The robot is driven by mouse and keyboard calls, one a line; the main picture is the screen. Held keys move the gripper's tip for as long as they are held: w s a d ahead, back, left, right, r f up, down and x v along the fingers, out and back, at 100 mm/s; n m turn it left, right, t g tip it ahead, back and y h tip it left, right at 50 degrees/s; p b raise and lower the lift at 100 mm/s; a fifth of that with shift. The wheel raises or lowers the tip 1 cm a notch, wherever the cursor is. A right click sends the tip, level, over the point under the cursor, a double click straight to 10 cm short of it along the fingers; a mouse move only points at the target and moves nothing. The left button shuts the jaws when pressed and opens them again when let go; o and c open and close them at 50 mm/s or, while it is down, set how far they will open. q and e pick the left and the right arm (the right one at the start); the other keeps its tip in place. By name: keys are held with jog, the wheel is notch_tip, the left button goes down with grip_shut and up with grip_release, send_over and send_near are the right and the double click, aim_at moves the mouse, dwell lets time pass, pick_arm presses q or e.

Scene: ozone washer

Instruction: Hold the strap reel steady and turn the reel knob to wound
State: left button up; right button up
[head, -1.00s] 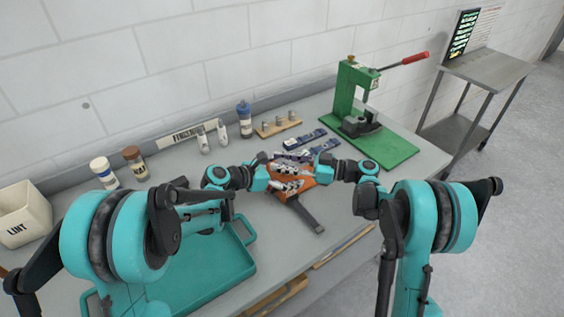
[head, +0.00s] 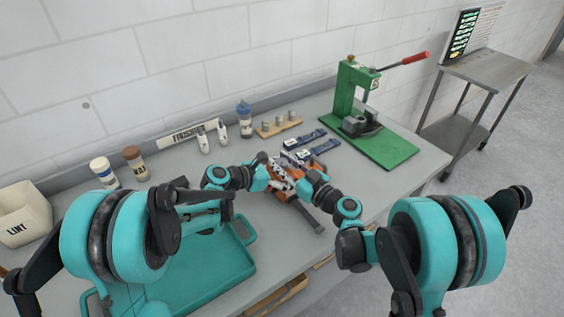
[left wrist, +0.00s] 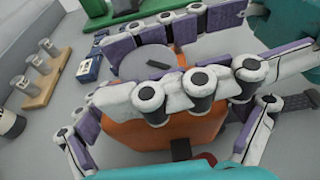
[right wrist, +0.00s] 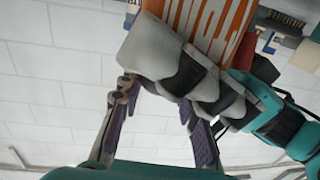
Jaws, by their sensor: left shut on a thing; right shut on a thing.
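The orange strap reel (head: 321,166) sits on the bench, mostly covered by my grippers in the head view. Its orange body (left wrist: 145,134) and round grey knob (left wrist: 152,62) with a dark bar mark show in the left wrist view. My left gripper (head: 272,178) is shut on the reel body from the left. My right gripper (head: 303,185) is shut at the knob, its fingers along both sides of the disc. The knob's pointed-to label cannot be read.
A dark strap (head: 308,217) lies toward the front edge. Blue-buckled straps (head: 305,140), a pegged wooden block (head: 278,126) and a green press (head: 365,130) stand behind. A teal tray (head: 205,275) is at front left. The bench right of the reel is clear.

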jog(key=shift+a+m+t+h, duration=0.1)
jog(key=shift+m+t+h, duration=1.4)
jog(key=shift+h, duration=0.5)
jog(key=shift+m+h, duration=0.3)
jog(key=o, duration=1.2)
jog(key=shift+s, duration=0.15)
jog(key=v, duration=0.8)
